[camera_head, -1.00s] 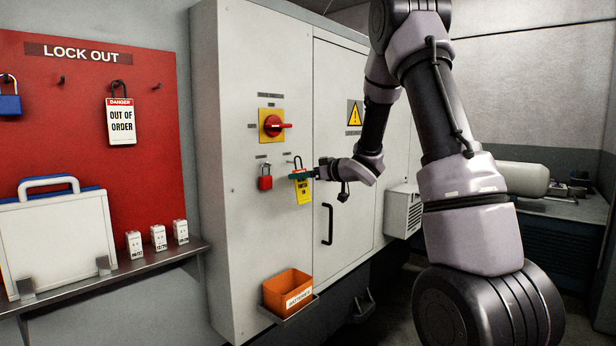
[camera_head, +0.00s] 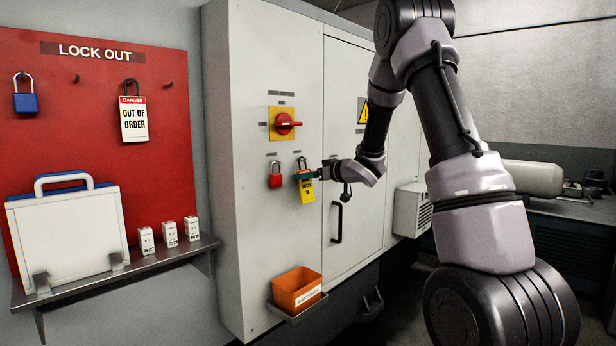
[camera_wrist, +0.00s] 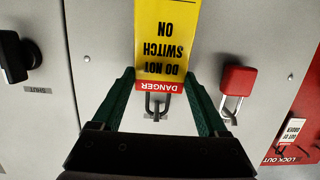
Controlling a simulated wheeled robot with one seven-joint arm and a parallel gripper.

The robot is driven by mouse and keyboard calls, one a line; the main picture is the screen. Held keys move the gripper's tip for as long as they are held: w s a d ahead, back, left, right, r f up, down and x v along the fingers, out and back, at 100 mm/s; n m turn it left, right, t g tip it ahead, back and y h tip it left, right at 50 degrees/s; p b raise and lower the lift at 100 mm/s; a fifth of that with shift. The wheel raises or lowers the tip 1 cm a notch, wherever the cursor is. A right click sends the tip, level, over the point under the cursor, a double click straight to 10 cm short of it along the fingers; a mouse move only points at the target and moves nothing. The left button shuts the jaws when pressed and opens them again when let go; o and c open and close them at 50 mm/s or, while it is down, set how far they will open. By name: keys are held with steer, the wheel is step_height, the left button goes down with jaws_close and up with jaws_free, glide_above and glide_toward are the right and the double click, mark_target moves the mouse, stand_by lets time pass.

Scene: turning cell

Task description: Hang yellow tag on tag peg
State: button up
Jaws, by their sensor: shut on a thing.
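The yellow tag (camera_head: 308,190) has a red DANGER band and a dark shackle at its top. It hangs in front of the grey cabinet, right of a red padlock (camera_head: 275,176). My gripper (camera_head: 304,176) reaches it from the right and is shut on it at its upper part. In the wrist view the tag (camera_wrist: 166,42) appears upside down between the green fingers (camera_wrist: 164,80), its shackle in view below the band.
A red rotary switch (camera_head: 285,124) sits above the tag and a door handle (camera_head: 337,222) is to its lower right. An orange bin (camera_head: 297,291) is below. The red lock-out board (camera_head: 60,130) and a shelf (camera_head: 170,258) stand at left.

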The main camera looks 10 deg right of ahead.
steer(key=o, duration=1.2)
steer(key=shift+o, duration=0.2)
steer(key=s+d+r+m+h, duration=0.45)
steer(key=s+d+r, duration=0.2)
steer(key=s, duration=0.25)
steer(key=s+d+r+m+h, duration=0.4)
steer(key=s+d+r+h, duration=0.1)
steer(key=s+d, duration=0.35)
steer(key=s+a+f+m+g+y, duration=0.1)
steer(key=s+a, duration=0.3)
steer(key=s, duration=0.7)
steer(key=s+a+f+m+g+y, duration=0.1)
steer(key=s+a+g, duration=0.3)
steer(key=s, duration=0.8)
steer(key=shift+s+a+f+m+g, duration=0.15)
steer(key=shift+s+a+m+g, duration=0.2)
steer(key=shift+m, duration=0.1)
